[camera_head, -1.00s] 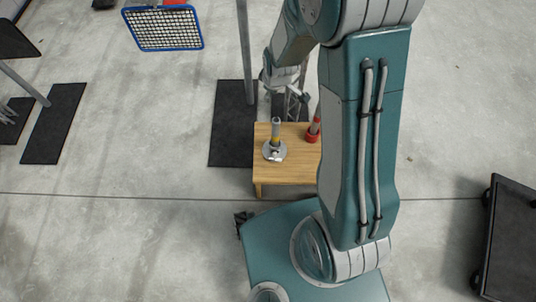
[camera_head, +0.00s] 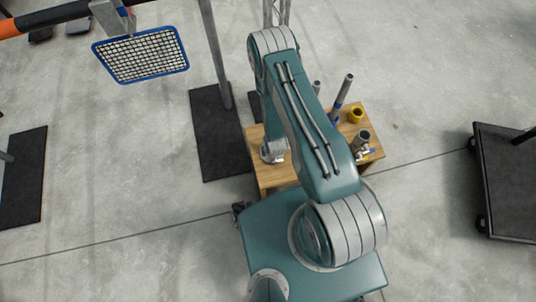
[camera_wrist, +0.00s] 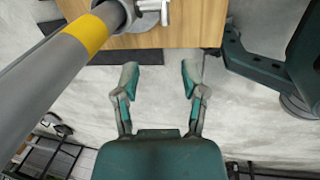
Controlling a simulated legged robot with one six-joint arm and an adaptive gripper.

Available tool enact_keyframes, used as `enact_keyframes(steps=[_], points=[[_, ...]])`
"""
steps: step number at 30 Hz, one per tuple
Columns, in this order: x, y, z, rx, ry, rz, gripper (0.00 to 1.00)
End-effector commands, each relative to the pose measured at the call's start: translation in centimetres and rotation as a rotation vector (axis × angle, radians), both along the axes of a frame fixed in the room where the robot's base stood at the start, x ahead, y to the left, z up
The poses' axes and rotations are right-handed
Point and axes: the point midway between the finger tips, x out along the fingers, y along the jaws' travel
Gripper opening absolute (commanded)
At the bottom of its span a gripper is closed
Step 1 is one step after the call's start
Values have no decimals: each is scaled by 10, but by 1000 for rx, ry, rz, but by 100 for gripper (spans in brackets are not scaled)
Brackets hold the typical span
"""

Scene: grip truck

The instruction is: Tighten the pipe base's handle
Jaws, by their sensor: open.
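A grey pipe with a yellow band (camera_wrist: 90,32) crosses the upper left of the wrist view, close to the camera. Its round metal base (camera_wrist: 138,27) and a small metal handle (camera_wrist: 153,8) show at the top edge, on the wooden table. My gripper (camera_wrist: 160,80) is open and empty in the wrist view, below and right of the pipe and apart from the handle. In the head view, a grey base (camera_head: 272,151) shows at the table's left end, partly covered by my arm. My gripper is hidden there.
The wooden table (camera_head: 278,178) also holds a slanted pipe (camera_head: 343,92), a yellow ring-shaped piece (camera_head: 356,114) and another pipe fitting (camera_head: 361,142) on its right. A metal post on a black plate (camera_head: 215,150) stands left of the table. A dark cart (camera_head: 507,180) stands far right.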

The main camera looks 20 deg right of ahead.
Motion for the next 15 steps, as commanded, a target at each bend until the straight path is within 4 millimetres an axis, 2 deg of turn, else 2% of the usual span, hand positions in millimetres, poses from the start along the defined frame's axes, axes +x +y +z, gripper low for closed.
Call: enact_keyframes(steps=[1, 4, 8, 15], points=[[-7, 0, -8, -4, 5, 12, 55], [-11, -1, -14, -7, 5, 27, 55], [-9, -2, -24, -6, 6, 27, 55], [-2, -1, -62, -8, 7, 26, 55]])
